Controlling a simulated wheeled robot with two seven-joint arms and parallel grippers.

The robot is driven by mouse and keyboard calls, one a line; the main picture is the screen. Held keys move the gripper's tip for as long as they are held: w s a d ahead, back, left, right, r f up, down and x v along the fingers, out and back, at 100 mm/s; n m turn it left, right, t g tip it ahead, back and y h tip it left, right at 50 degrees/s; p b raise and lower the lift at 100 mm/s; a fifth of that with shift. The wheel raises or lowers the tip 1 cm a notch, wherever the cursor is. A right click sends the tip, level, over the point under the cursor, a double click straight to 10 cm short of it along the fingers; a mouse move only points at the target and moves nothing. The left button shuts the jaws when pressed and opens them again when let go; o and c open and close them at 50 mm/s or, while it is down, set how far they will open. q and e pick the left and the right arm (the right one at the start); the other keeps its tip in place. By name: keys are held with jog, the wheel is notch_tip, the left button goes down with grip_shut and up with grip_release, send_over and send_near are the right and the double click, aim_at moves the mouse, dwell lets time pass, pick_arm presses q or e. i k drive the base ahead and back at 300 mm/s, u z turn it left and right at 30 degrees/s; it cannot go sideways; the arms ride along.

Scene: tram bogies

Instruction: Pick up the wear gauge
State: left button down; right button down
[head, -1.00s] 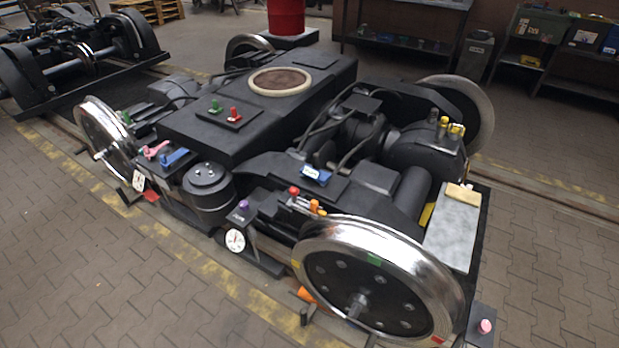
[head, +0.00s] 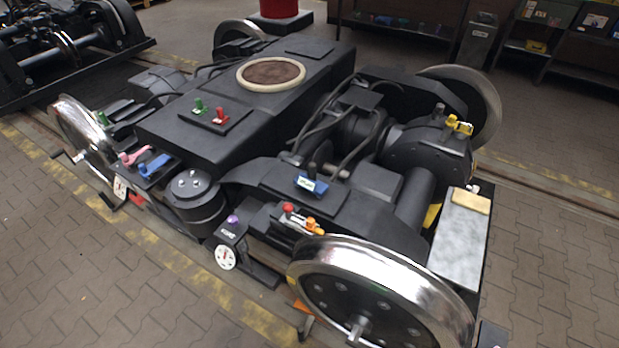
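I cannot tell for sure which item is the wear gauge. A small blue device with a pale face (head: 312,184) lies on the black bogie frame, behind the near wheel. A round white dial (head: 225,257) is on the near side of the frame, below a purple knob (head: 233,220). A second, smaller white dial (head: 120,188) is farther left, near the left wheel. Neither of my grippers is in the head view.
The bogie (head: 240,130) fills the middle. Its shiny near wheel (head: 380,290) stands at the front, and a grey plate with a tan block (head: 462,232) is on the right. Red and orange knobs (head: 300,217) sit behind the near wheel.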

aim_at(310, 183)
jog(key=u, duration=0.15)
jog(key=k, duration=0.2)
jog(key=u, duration=1.05)
jog(key=k, duration=1.15)
jog(key=u, duration=0.9)
jog(key=i, duration=1.75)
jog(key=z, duration=1.5)
jog(key=i, duration=0.7)
jog(key=z, duration=0.75)
